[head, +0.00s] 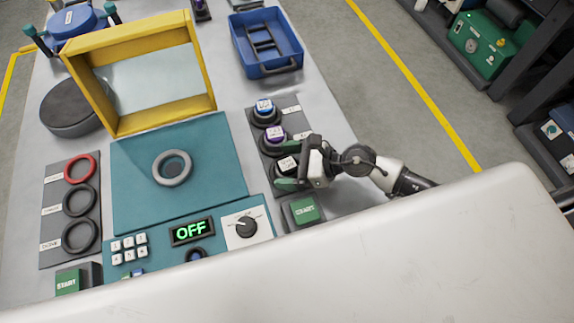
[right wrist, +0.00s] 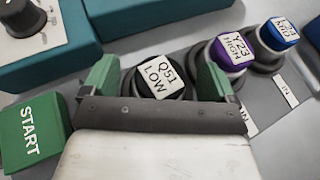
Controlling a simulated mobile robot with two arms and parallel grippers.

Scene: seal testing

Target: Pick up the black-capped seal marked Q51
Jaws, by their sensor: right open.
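The black-capped seal marked Q51 LOW (right wrist: 160,78) sits upright in the nearest place of the grey right-hand rack; in the head view the seal (head: 287,165) is partly covered by my right gripper. My right gripper (head: 297,169) is open around it. In the right wrist view, the green fingers of the right gripper (right wrist: 155,82) stand on either side of the cap, with a gap on the left side; contact cannot be told on the right. My left gripper is not in view.
A purple-capped seal Y23 HIGH (right wrist: 230,52) stands close beside the right finger, with a blue-capped seal (right wrist: 279,33) beyond. A green START button (right wrist: 32,130) is near the left finger. The teal test station (head: 130,160) has a yellow-framed window (head: 205,70).

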